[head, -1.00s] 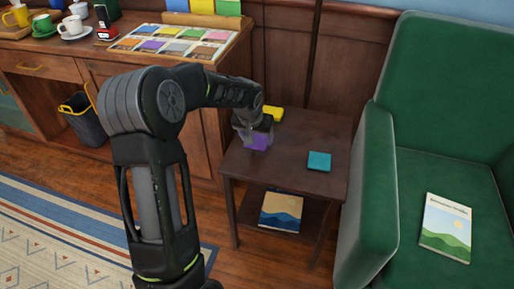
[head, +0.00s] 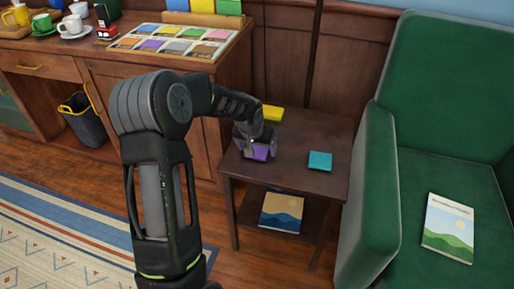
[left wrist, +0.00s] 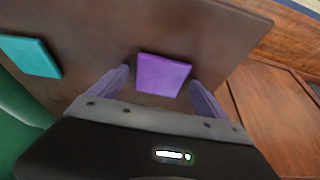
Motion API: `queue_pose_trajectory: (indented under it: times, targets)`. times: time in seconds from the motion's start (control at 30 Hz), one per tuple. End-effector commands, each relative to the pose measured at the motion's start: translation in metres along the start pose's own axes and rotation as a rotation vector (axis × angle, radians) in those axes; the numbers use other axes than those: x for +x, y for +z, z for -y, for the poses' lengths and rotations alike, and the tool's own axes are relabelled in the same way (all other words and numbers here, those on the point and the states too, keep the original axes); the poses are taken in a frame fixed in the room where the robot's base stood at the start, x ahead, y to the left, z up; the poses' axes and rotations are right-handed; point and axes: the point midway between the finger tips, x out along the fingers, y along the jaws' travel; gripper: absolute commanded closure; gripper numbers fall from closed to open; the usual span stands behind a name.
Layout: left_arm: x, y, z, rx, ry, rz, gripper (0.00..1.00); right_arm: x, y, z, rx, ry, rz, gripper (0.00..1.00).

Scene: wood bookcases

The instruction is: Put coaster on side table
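The purple coaster (head: 260,154) lies on the dark wood side table (head: 300,139), near its left front part. It also shows flat in the left wrist view (left wrist: 163,75). My left gripper (head: 254,148) is low over the coaster. In the left wrist view my left gripper (left wrist: 160,92) has its fingers spread, one on each side of the coaster, with gaps to both. A teal coaster (head: 320,161) and a yellow coaster (head: 273,113) also lie on the table top. My right gripper is not in view.
A book (head: 281,212) lies on the table's lower shelf. A green armchair (head: 440,110) with another book (head: 449,228) stands close on the right. A wood cabinet (head: 140,85) with cups and a tray of coloured squares (head: 180,42) is at the left back.

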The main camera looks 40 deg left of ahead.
Motion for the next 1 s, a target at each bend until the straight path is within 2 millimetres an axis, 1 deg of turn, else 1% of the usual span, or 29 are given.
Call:
queue_pose_trajectory:
  times: [0.27,0.37,0.47,0.57,0.8,0.9,1.0]
  targets:
    - [-0.001,0.0,0.0,0.0,0.0,0.0,0.12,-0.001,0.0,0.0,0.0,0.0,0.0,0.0]
    - [-0.006,-0.002,0.0,-0.001,0.0,0.0,0.12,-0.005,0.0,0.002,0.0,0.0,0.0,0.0]
    - [-0.015,-0.003,0.0,0.0,0.0,-0.003,0.12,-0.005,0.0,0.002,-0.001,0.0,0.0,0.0]
    - [-0.032,-0.003,0.0,0.001,0.0,-0.003,0.12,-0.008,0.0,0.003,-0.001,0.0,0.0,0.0]
    - [-0.083,-0.003,0.0,0.0,0.0,-0.004,0.12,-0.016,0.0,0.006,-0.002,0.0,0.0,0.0]
    - [-0.101,-0.002,0.0,0.0,0.0,-0.003,0.12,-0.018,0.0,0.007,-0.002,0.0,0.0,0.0]
    - [-0.114,-0.002,0.0,0.0,0.0,-0.002,0.12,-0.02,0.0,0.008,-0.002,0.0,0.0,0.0]
